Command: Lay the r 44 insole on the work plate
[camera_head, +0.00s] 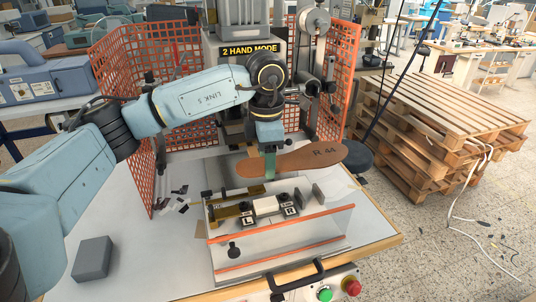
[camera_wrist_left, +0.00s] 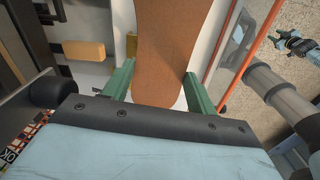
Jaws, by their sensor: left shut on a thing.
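The brown R 44 insole (camera_head: 312,160) is in the air above the fixture in front of the press, its label facing up. My left gripper (camera_head: 270,162) is shut on it toward its left end. In the left wrist view, the insole (camera_wrist_left: 165,45) runs between the two green fingers of the gripper (camera_wrist_left: 158,88). Below is a pale plate (camera_head: 285,252) with orange strips and small blocks marked L and R; the arm and insole hide part of this area. A small pale-blue and dark device (camera_wrist_left: 294,43), possibly my right gripper, shows at right in the wrist view; its jaws are unclear.
The press (camera_head: 245,50) stands behind, with orange mesh guards (camera_head: 150,75) on both sides. A grey block (camera_head: 92,258) lies at the table's left front. A black handle (camera_head: 297,277) and buttons are at the front edge. Wooden pallets (camera_head: 440,120) stand at right.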

